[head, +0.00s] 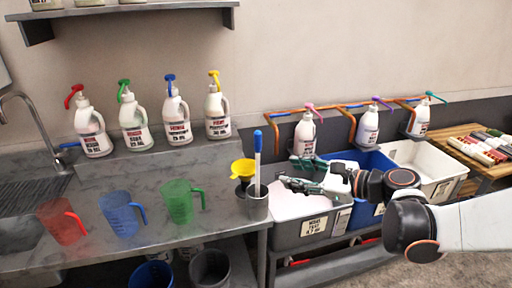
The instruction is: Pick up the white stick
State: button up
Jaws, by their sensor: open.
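The white stick (257,171) stands nearly upright in a grey cylindrical cup (256,209) at the right end of the metal counter. Its upper end is blue, and its lower end is hidden inside the cup. My gripper (289,171) is open and empty, just to the right of the stick. Its fingers point left toward the stick, with a gap between them and it. The gripper is above the grey bin (288,232).
A yellow funnel (243,169) stands beside the stick. Red (62,221), blue (122,214) and green (178,201) jugs stand on the counter (150,242). Pump bottles line the back ledge. Blue and white bins (440,188) stand to the right.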

aim_at(258, 143)
jog(key=w+a+r+m+y, duration=0.1)
jog(key=w+a, duration=0.1)
jog(key=w+a+r+m+y, duration=0.1)
jog(key=w+a+m, duration=0.1)
jog(key=w, duration=0.1)
jog(key=w+a+m+t, duration=0.1)
jog(key=w+a, duration=0.1)
jog(key=shift+w+a+r+y+b, duration=0.1)
jog(key=shift+w+r+y+b, duration=0.25)
jog(key=shift+r+y+b, duration=0.05)
jog(key=b+x, duration=0.1)
jog(key=x, duration=0.3)
jog(key=shift+w+a+f, duration=0.2)
jog(key=shift+w, duration=0.1)
jog(key=shift+w+a+r+b, duration=0.1)
jog(key=shift+w+a+b, duration=0.15)
jog(key=shift+b, duration=0.05)
grip_shut()
